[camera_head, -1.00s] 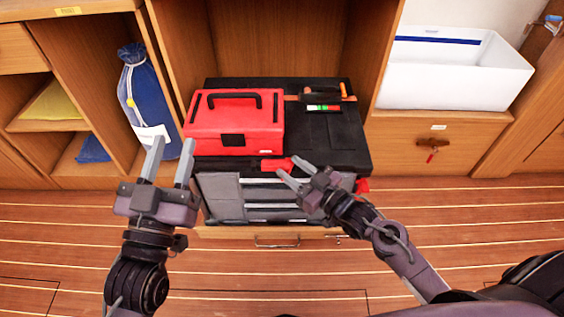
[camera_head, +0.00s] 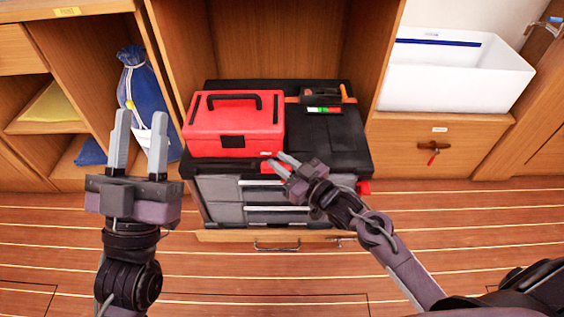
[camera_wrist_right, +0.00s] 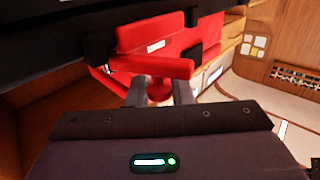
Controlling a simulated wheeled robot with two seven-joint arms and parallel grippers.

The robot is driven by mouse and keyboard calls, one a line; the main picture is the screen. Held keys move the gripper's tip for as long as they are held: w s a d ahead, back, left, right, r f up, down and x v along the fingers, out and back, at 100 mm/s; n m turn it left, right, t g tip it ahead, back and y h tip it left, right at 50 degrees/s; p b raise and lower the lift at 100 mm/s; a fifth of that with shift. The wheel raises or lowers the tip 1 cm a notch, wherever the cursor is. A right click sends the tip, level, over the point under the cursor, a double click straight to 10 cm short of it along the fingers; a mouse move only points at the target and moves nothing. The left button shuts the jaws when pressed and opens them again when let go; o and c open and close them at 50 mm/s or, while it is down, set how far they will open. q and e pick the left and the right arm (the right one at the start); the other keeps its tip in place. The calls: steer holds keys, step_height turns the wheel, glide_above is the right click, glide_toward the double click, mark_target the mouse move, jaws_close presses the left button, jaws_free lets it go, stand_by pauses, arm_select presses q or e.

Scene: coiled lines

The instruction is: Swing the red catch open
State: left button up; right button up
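The red catch (camera_head: 275,168) is at the front top edge of the black tool chest (camera_head: 335,150), partly hidden by my right gripper (camera_head: 274,160). The right fingers are apart at the catch; a red part (camera_wrist_right: 159,88) shows between them in the right wrist view. I cannot tell whether they touch it. My left gripper (camera_head: 141,118) is open and empty, pointing up, left of the chest and away from the catch.
A red toolbox (camera_head: 215,140) with a black handle sits on the chest. A tool with an orange handle (camera_head: 345,93) lies at its right. A blue bag (camera_head: 145,85) stands in the left cubby. A white bin (camera_head: 450,85) sits at the right. The floor in front is clear.

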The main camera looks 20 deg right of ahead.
jaws_close()
steer(key=n+y, duration=0.1)
steer(key=n+g+y+p, duration=0.1)
steer(key=g+y, duration=0.1)
steer(key=shift+s+d+r+n, duration=0.1)
steer(key=shift+s+d+n, duration=0.15)
steer(key=shift+d+n, duration=0.15)
steer(key=shift+s+n+g+y, duration=0.15)
steer(key=shift+n+g+y, duration=0.25)
steer(key=shift+g+y, duration=0.35)
arm_select(q)
step_height(320, 180, down, 6)
steer(key=w+d+g+y, duration=0.1)
steer(key=w+g, duration=0.1)
steer(key=g, duration=0.1)
steer(key=shift+w+d+f+g, duration=0.2)
steer(key=shift+w+g, duration=0.05)
steer(key=shift+g, duration=0.05)
arm_select(e)
steer(key=shift+s+d+n+g+y, duration=0.1)
steer(key=shift+s+n+g+y, duration=0.1)
steer(key=shift+n+g+y, duration=0.4)
steer(key=o, duration=0.5)
jaws_free()
steer(key=shift+d, duration=0.15)
